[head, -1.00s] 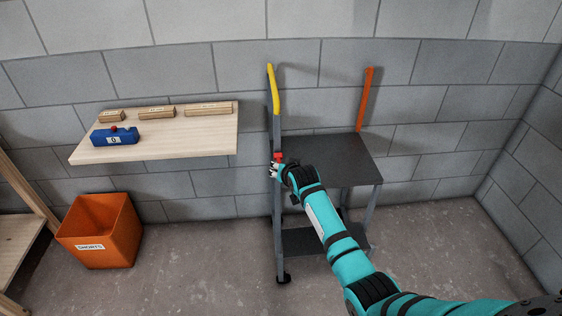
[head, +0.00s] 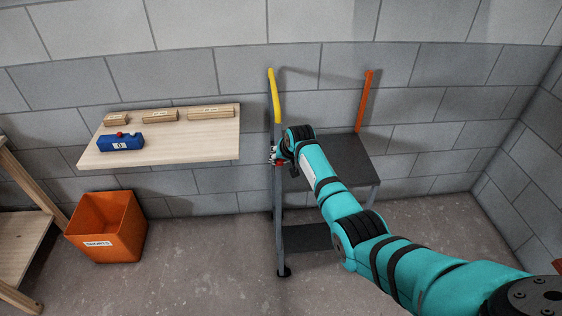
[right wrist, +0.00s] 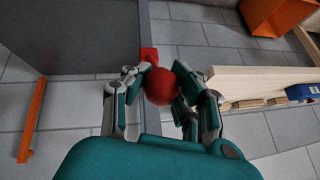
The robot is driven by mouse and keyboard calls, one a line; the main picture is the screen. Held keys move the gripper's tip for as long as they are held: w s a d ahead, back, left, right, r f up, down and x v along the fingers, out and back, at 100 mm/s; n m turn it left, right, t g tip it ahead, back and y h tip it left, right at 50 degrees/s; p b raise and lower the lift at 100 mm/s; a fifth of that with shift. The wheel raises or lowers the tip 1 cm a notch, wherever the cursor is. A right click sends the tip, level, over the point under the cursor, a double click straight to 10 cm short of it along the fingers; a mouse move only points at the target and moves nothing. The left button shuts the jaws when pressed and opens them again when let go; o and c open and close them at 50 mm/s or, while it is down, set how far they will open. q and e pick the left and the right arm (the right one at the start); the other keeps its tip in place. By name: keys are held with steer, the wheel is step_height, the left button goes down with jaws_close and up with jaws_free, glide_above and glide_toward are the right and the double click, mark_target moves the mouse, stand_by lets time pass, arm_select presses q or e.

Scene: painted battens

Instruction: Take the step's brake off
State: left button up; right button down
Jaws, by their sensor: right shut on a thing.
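The step (head: 346,158) is a dark grey two-tread stand against the block wall, with a yellow handrail (head: 273,95) on the left and an orange one (head: 364,100) on the right. My right gripper (head: 274,155) is at its left front post, by the top tread. In the right wrist view, the fingers of my right gripper (right wrist: 166,73) are closed around a round red knob (right wrist: 161,87), the brake's handle. A small red block (right wrist: 149,55) shows just beyond it. My arm hides part of the treads. My left gripper is out of view.
A wooden wall shelf (head: 190,150) to the left carries a blue block (head: 121,143) with a red top and several wooden battens (head: 210,112). An orange bin (head: 105,228) stands on the floor below. Floor right of the step is clear.

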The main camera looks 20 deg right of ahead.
steer(key=shift+w+d+r, duration=0.15)
steer(key=shift+w+r, duration=0.25)
steer(key=shift+r, duration=0.3)
steer(key=c, duration=1.4)
jaws_free()
steer(key=shift+c, duration=0.2)
steer(key=o, duration=0.4)
steer(key=shift+s+f, duration=0.1)
steer(key=shift+s, duration=0.1)
steer(key=shift+o, duration=0.5)
steer(key=shift+f, duration=0.1)
steer(key=v, duration=1.2)
steer(key=shift+s, duration=0.15)
steer(key=shift+f, duration=0.1)
